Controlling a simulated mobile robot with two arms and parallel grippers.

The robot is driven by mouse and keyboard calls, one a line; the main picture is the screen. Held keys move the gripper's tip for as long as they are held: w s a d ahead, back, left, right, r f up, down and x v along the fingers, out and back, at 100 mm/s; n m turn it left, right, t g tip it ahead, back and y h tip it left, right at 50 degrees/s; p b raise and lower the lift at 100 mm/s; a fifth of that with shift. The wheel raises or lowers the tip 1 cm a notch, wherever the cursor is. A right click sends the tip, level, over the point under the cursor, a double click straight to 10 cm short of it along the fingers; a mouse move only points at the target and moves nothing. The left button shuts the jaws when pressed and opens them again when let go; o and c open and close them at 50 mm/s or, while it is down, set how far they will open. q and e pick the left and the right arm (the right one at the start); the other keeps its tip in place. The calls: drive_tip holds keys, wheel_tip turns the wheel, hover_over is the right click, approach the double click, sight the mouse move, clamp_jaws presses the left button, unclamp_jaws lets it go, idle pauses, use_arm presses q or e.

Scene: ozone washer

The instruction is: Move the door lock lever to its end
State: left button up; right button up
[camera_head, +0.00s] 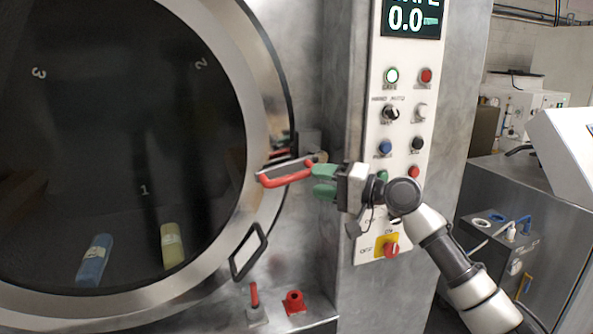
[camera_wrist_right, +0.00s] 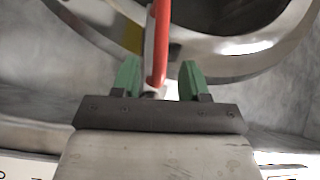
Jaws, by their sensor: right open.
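The door lock lever (camera_head: 287,174), a red bar handle on a metal mount, sits at the right rim of the round door and points left, nearly level. In the right wrist view the red lever (camera_wrist_right: 161,45) runs down from the top edge to between my green fingertips. My right gripper (camera_head: 316,181) is open at the right end of the lever, with a finger on either side in the wrist view (camera_wrist_right: 160,75). Contact cannot be told. My left gripper is not in view.
The round door (camera_head: 258,110) fills the left side. A control panel (camera_head: 405,140) with buttons and a yellow-red rotary switch (camera_head: 391,249) stands right, partly behind my arm. A small red lever (camera_head: 254,295) and a red knob (camera_head: 294,302) are below. A grey cabinet (camera_head: 500,190) is at far right.

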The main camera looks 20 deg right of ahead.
sight(301, 176)
drive_tip(key=x, duration=0.2)
drive_tip(key=p+x, duration=0.1)
drive_tip(key=x, duration=0.1)
drive_tip(key=shift+w+a+r, duration=0.2)
drive_tip(key=shift+a+r, duration=0.05)
drive_tip(key=shift+a, duration=0.05)
drive_tip(key=shift+w+a+f+p, duration=0.2)
drive_tip(key=shift+w+a+p, duration=0.15)
drive_tip(key=shift+w+a, duration=0.15)
drive_tip(key=shift+d, duration=0.1)
drive_tip(key=shift+c, duration=0.3)
clamp_jaws()
